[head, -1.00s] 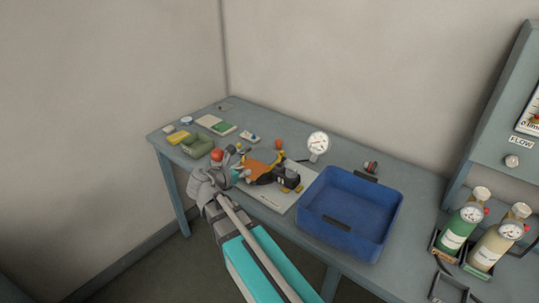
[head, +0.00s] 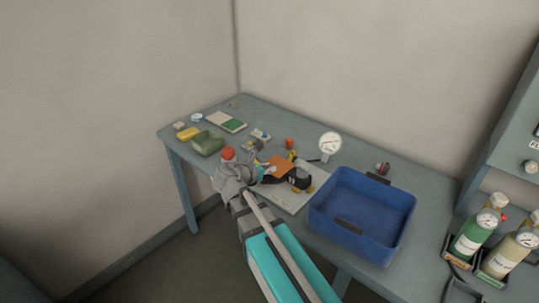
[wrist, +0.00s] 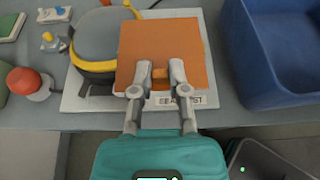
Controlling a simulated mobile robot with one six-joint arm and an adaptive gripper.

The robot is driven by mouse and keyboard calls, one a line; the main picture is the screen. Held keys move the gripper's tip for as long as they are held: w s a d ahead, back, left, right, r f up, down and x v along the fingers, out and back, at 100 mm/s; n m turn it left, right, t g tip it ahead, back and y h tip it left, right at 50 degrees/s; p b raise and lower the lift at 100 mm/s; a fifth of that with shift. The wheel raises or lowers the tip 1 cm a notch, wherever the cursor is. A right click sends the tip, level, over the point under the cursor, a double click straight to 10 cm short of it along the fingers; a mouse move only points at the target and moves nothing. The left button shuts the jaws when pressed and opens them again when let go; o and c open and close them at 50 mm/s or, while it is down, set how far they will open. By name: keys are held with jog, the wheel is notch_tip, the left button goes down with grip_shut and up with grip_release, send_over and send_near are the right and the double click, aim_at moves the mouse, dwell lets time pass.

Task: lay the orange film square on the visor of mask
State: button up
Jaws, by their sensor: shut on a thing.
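The orange film square (wrist: 160,38) is held by its small tab in my gripper (wrist: 157,76), whose two fingers are shut on it. In the wrist view the film hides the right part of the mask (wrist: 97,37), which has a dark grey visor and a yellow rim. The film overlaps the mask's right side in that view. I cannot tell whether it touches. In the head view the film (head: 280,165) shows above the dark mask (head: 301,181), beside my arm. The mask lies on a pale mat (head: 290,202).
A blue bin (head: 345,225) stands right of the mat. A red knob (wrist: 24,81) stands left of the mask in the wrist view. A gauge (head: 330,143) stands behind. A green tray (head: 208,144) and small items fill the left end of the table.

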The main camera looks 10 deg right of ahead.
jog(key=w+a+r+p, duration=0.1)
jog(key=a+r+p, duration=0.3)
jog(key=r+p, duration=0.4)
jog(key=shift+w+a, duration=0.3)
jog(key=b, duration=0.9)
send_over(265, 160)
notch_tip(265, 160, down, 9)
jog(key=shift+a, duration=0.1)
